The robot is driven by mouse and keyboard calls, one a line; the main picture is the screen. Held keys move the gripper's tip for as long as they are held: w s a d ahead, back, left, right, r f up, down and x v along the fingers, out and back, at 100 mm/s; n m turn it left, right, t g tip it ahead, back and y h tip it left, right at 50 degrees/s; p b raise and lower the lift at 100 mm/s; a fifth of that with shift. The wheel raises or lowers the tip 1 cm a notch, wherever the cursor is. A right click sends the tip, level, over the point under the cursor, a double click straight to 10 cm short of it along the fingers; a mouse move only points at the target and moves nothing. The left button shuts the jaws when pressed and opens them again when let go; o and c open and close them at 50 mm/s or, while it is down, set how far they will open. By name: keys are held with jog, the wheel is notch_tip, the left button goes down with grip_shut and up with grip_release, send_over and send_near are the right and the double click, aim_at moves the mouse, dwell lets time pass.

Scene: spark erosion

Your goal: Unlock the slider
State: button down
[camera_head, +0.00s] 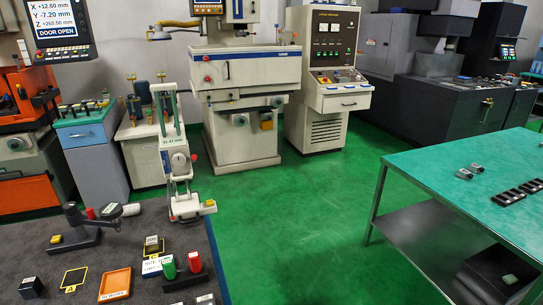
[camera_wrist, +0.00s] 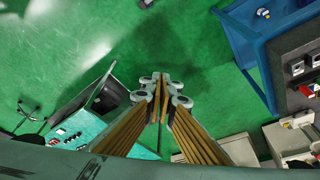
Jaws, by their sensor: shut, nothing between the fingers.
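A height gauge (camera_head: 174,128) stands upright at the back edge of the grey-topped bench in the head view. Its white slider (camera_head: 177,158) sits on the column and carries a small display, a round dial and a red knob (camera_head: 194,158) on its right side. I cannot tell from the picture whether the slider is locked. My gripper (camera_wrist: 163,82) shows in the wrist view, shut and empty, above the green floor. It is not visible in the head view, and the height gauge cannot be made out in the wrist view.
The grey bench (camera_head: 132,240) holds a dark stand with an arm (camera_head: 85,225), an orange tray (camera_head: 115,284), and red and green blocks. A green-topped table (camera_head: 440,170) stands at right. Open green floor (camera_head: 300,220) lies between them. Machines line the back.

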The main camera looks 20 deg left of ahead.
jog(key=w+a+m+g+y, duration=0.4)
jog(key=w+a, duration=0.4)
jog(key=a, duration=0.6)
jog(key=w+a+m+g+y, duration=0.35)
jog(key=w+a, duration=0.35)
jog(key=a, duration=0.7)
jog(key=w+a+m+g+y, duration=0.45)
jog(key=w+a, duration=0.35)
jog(key=a, duration=0.7)
jog(key=w+a+f+m+g+y, duration=0.1)
jog(key=w+a+f+m+y, duration=0.8)
jog(key=w+a+f, duration=0.7)
jog(key=shift+w+a+y+b, duration=0.3)
jog(key=shift+w+a+b, duration=0.15)
jog(key=shift+w+a, duration=0.35)
jog(key=shift+f, duration=0.1)
jog(key=shift+a, duration=0.1)
